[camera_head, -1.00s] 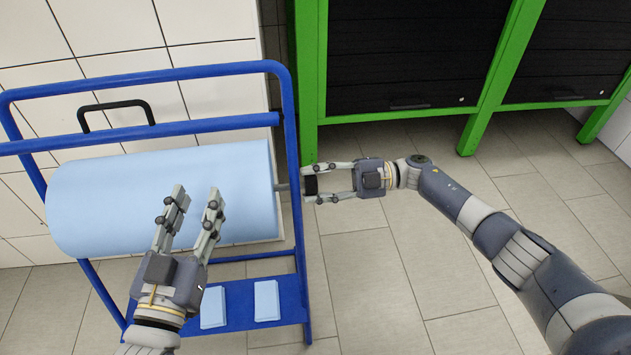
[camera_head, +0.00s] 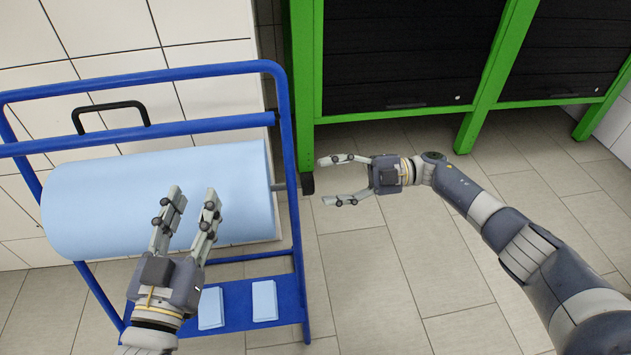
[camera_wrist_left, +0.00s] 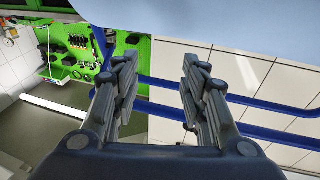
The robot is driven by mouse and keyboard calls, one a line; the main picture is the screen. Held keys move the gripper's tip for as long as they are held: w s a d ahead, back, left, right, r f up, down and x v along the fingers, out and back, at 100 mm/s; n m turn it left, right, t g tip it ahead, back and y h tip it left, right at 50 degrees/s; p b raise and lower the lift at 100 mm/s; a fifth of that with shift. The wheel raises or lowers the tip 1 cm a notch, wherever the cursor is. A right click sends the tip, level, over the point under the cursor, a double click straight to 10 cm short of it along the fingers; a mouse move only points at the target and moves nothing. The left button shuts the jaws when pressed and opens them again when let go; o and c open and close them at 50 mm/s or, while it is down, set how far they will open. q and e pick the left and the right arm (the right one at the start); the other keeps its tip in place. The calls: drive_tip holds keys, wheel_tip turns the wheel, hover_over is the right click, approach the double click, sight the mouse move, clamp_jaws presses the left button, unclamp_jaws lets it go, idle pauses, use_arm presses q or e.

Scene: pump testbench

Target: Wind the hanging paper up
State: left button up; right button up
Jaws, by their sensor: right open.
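A large light-blue paper roll (camera_head: 110,200) lies across a blue frame (camera_head: 150,76); its lower edge also shows at the top of the left wrist view (camera_wrist_left: 210,20). A black knob (camera_head: 307,184) sits on the roll's axle end, at the frame's right side. My right gripper (camera_head: 322,180) is open and empty, just right of the knob, with its fingers pointing left and apart from it. My left gripper (camera_head: 196,192) is open in front of the roll, its fingers over the paper in the head view. Its fingers (camera_wrist_left: 155,70) are spread and empty in the left wrist view.
Two light-blue stacks (camera_head: 211,308) lie on the frame's lower blue shelf (camera_head: 238,300). A black handle (camera_head: 110,106) is on the frame's top. A green cabinet (camera_head: 305,80) stands behind on the right. The tiled floor (camera_head: 380,270) right of the frame is clear.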

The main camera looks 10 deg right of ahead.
drive_tip(key=d, duration=0.7)
drive_tip(key=shift+d, duration=0.2)
drive_tip(key=shift+f, duration=0.1)
